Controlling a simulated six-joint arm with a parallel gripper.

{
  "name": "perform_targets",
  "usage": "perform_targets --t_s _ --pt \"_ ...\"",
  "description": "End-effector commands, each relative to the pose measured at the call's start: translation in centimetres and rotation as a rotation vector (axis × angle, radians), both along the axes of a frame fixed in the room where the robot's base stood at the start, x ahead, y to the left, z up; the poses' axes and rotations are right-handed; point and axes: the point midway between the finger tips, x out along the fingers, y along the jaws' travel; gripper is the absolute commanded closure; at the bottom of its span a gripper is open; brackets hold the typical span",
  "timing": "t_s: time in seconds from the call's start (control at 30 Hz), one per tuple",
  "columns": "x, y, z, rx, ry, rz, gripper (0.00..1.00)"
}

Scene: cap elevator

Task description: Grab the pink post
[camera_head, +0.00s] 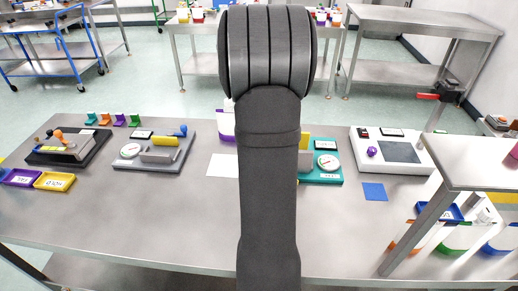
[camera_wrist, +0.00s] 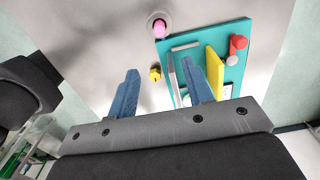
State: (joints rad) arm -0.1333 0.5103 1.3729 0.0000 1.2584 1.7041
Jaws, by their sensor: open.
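A pink round-topped post (camera_wrist: 159,27) stands in a pale ring at the top of the wrist view, left of the teal board (camera_wrist: 245,32). My gripper (camera_wrist: 160,66) is open, its two blue fingers spread apart with nothing held between them. The post is beyond the fingertips in the picture and apart from them. In the head view my arm covers the middle of the table, and I cannot make out the gripper or this post there.
A small yellow knob (camera_wrist: 155,74) shows between the fingers. The teal board bears a yellow block (camera_wrist: 215,70) and a red post (camera_wrist: 238,44). In the head view, a grey device (camera_head: 153,152) is left and a white device (camera_head: 398,150) right.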

Motion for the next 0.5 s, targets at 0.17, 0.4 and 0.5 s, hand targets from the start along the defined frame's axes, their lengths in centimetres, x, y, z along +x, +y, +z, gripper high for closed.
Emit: perform_targets --t_s 0.17,0.4,0.5 --pt "-0.3 0.2 -0.5 -0.018 0.009 0.047 0.54" --pt "-3.3 1.3 -4.8 -0.222 0.129 0.593 0.54" --pt "-4.8 1.7 -6.8 -0.33 0.226 0.921 0.54"
